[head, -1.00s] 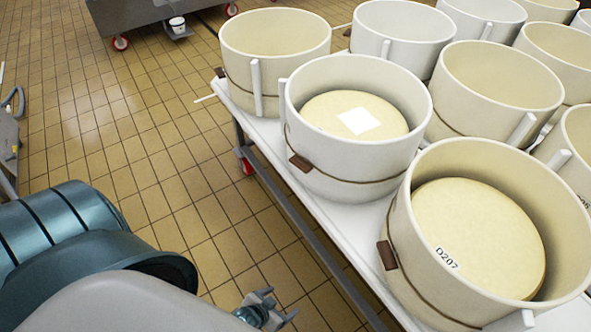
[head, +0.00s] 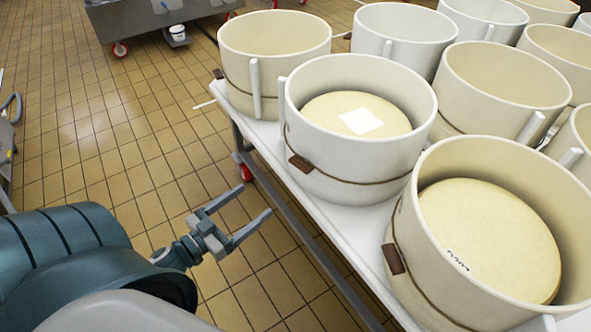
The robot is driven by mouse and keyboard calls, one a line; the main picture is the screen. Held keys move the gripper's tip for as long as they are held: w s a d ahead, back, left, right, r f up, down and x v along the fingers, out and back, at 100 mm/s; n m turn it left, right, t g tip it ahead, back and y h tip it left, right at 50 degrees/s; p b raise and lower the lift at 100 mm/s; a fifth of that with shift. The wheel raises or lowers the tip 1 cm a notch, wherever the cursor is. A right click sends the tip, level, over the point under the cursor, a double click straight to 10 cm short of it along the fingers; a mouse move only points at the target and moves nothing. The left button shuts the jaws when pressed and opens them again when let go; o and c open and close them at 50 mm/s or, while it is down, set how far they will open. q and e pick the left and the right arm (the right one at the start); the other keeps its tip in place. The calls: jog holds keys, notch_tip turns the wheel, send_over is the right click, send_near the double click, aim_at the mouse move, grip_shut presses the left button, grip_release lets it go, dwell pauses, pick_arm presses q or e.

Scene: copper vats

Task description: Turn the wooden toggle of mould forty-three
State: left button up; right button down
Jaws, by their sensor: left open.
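Several round white moulds stand on a table, and no number forty-three is readable on any of them. The middle mould (head: 300,120) holds a pale cheese with a white paper on it; a brown toggle (head: 300,163) sits on its cord at the lower left. The near mould (head: 401,220) holds a cheese with blurred dark marks; its brown toggle (head: 393,259) faces left. The far-left mould (head: 240,78) is empty, with a brown toggle (head: 219,73) at its left edge. My left gripper (head: 256,199) is open and empty, left of the table and apart from the toggles. My right gripper is out of view.
The white table (head: 262,133) has a metal frame and a red caster (head: 245,172). More moulds (head: 494,85) crowd it to the right. A grey vat (head: 130,18) on casters stands at the back.

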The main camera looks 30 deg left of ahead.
aim_at(301, 164)
pick_arm(q)
jog(key=shift+w, duration=0.15)
jog(key=w+d+p, duration=0.1)
jog(key=w+d, duration=0.2)
jog(key=w, duration=1.3)
jog(key=shift+w, duration=0.35)
jog(key=shift+d, duration=0.1)
jog(key=shift+c, duration=0.3)
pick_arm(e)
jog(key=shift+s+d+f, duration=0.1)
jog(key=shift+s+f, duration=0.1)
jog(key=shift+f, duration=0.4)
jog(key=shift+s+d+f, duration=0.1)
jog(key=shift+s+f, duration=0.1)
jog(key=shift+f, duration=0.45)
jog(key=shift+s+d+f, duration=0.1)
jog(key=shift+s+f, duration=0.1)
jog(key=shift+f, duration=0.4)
pick_arm(q)
jog(key=c, duration=1)
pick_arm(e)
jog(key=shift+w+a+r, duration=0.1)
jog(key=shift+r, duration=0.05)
